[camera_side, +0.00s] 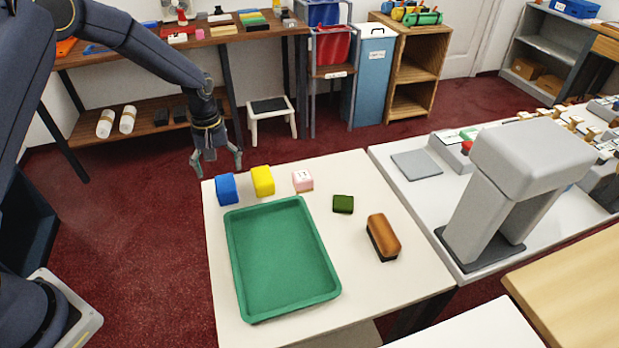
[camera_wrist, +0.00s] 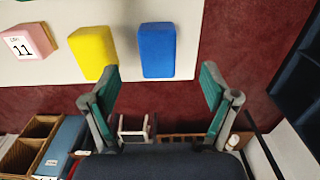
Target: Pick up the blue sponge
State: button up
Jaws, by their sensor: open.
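The blue sponge (camera_side: 227,188) stands at the far left corner of the white table, beside the green tray. In the wrist view the blue sponge (camera_wrist: 157,50) lies ahead of my fingers, a little left of the middle of the gap between them. My gripper (camera_side: 218,164) is open and empty, above and just beyond the table's far edge, behind the blue sponge. In the wrist view my gripper (camera_wrist: 160,82) shows both green-padded fingers spread wide, with the left fingertip near the yellow sponge's lower edge. Nothing hides the blue sponge.
A yellow sponge (camera_side: 263,181) stands close to the right of the blue one. A pink block (camera_side: 302,181), a dark green sponge (camera_side: 343,204) and a brown brush (camera_side: 383,238) lie further right. The empty green tray (camera_side: 285,260) lies in front. A grey stand (camera_side: 500,200) rises at right.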

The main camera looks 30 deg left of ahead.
aim_at(225, 186)
notch_tip(225, 186, down, 4)
jog(key=shift+r, duration=0.25)
jog(key=f, duration=0.3)
jog(key=w+f, duration=0.1)
jog(key=f, duration=0.1)
jog(key=shift+a+f, duration=0.15)
jog(key=shift+f, duration=0.05)
jog(key=shift+s, duration=0.1)
jog(key=c, duration=1)
